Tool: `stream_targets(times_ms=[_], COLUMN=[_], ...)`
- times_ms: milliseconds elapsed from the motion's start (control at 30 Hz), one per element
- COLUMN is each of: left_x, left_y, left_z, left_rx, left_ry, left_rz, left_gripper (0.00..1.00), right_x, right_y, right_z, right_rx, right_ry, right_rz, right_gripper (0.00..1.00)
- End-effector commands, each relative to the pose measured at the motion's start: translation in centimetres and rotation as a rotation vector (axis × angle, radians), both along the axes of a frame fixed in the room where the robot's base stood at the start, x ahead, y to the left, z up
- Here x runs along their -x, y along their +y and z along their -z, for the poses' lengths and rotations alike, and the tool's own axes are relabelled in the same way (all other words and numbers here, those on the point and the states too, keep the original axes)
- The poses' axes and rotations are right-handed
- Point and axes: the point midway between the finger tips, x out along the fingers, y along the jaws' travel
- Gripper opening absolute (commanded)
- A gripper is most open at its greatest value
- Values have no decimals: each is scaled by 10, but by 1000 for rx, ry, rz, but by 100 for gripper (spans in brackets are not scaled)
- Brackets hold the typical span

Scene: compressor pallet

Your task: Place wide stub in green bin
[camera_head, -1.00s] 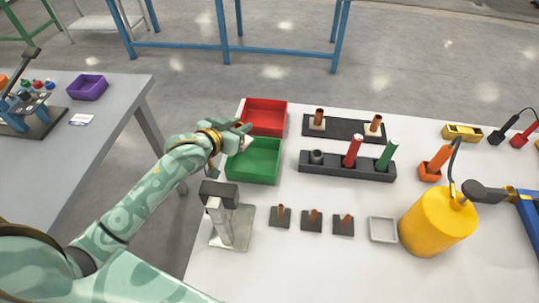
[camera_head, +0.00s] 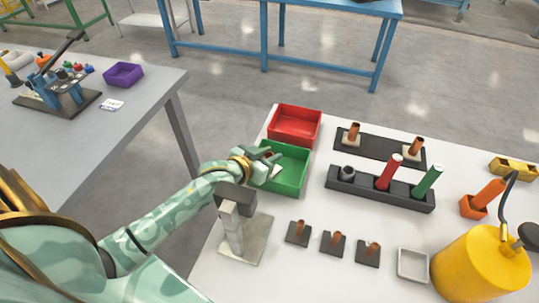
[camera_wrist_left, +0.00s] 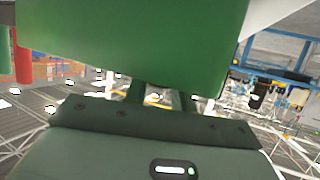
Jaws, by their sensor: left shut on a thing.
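The green bin (camera_head: 297,160) stands at the left end of the white table, in front of a red bin. My left gripper (camera_head: 273,163) reaches in from the left, at or over the bin's left side. It is shut on a small, partly pale thing that my fingers mostly hide, likely the wide stub. I cannot tell whether it touches the bin. In the left wrist view, a big green surface (camera_wrist_left: 150,40), likely the bin's wall, fills the top and hides the fingertips (camera_wrist_left: 160,100). My right gripper is not in view.
The red bin (camera_head: 296,125) is just behind. A grey metal stand (camera_head: 236,232) rises close below my left forearm. A dark rack (camera_head: 380,188) with red and green cylinders, copper stubs on dark bases (camera_head: 332,243) and a yellow cylinder (camera_head: 480,265) are to the right.

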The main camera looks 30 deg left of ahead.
Motion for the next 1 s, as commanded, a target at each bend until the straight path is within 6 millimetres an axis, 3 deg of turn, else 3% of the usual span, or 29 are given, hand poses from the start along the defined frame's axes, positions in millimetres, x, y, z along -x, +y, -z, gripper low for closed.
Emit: stream_targets(times_ms=[33,67,100,133,433,800,1000], left_x=[0,0,0,0,0,57,69], left_y=[0,0,0,0,0,8,10], left_z=[1,1,1,1,-2,-28,-31], left_rx=[1,1,1,0,0,1,1], left_ry=[-1,0,0,0,0,-2,-1], left_rz=[0,0,0,0,0,0,0], left_gripper=[0,34,45,47,47,47,47], right_x=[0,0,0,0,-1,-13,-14], right_y=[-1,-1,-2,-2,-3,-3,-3], right_z=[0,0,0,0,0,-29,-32], right_rx=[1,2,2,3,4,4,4], right_ry=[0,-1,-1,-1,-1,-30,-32], right_rz=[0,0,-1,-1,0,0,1], right_gripper=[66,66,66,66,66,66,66])
